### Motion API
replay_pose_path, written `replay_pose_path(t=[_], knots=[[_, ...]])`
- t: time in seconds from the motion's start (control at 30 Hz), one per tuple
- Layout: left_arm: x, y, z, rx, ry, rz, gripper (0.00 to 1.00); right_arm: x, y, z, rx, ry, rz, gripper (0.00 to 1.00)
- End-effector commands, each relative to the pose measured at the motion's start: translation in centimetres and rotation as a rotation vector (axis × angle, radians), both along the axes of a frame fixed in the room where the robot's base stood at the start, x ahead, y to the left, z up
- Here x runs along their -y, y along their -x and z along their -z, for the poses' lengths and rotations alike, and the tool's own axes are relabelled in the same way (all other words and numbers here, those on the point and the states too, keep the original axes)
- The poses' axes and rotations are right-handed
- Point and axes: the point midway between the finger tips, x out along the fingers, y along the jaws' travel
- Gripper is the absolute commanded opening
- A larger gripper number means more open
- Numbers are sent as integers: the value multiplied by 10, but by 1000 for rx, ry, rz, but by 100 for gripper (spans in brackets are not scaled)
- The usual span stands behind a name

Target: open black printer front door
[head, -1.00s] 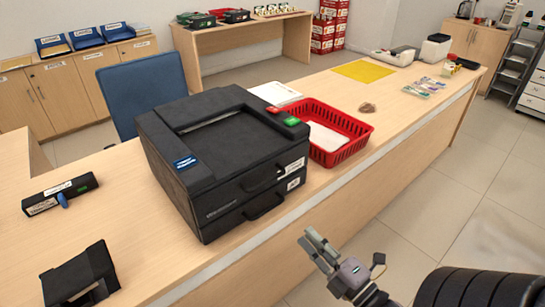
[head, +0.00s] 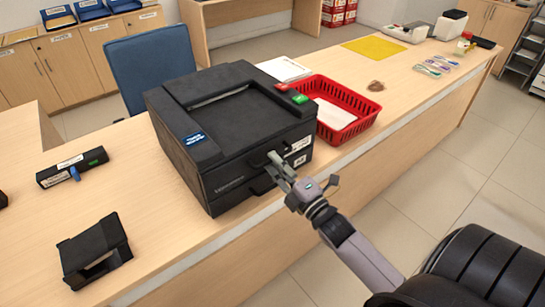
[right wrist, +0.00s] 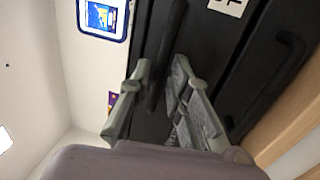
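The black printer (head: 235,130) sits on the counter, its front facing the counter's front edge. Its front has an upper handle and a lower handle (head: 262,187). My right gripper (head: 275,163) is at the upper part of the front and hides most of the upper handle. In the right wrist view, the upper handle (right wrist: 168,45) lies between the tips of my open fingers (right wrist: 160,72), with a gap visible. The lower handle (right wrist: 275,85) is to the right there. The door looks shut. My left gripper is not in view.
A red basket (head: 365,112) with paper stands right of the printer. A black holder (head: 95,250) and a small black labelled device (head: 72,168) lie on the counter (head: 180,225) at left. A blue chair (head: 150,65) is behind. The floor in front is clear.

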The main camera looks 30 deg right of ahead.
Motion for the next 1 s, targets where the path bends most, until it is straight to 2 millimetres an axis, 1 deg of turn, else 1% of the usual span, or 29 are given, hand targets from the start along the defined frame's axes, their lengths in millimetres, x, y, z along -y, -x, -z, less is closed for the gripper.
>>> replay_pose_path(t=[0.03, 0.1, 0.2, 0.47, 0.73, 1.0], knots=[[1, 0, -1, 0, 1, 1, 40, 0, -6, -2, 1, 1, 0, 18], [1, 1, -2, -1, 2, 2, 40, -1, -11, -3, 0, 1, 0, 18], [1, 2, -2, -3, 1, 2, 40, -1, -15, -3, -1, 2, 0, 18], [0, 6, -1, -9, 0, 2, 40, -1, -16, -3, -1, 1, 0, 18], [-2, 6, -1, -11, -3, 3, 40, -1, -16, -3, -1, 1, 0, 1], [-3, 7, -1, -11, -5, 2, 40, -1, -16, -3, -1, 1, 0, 0]])
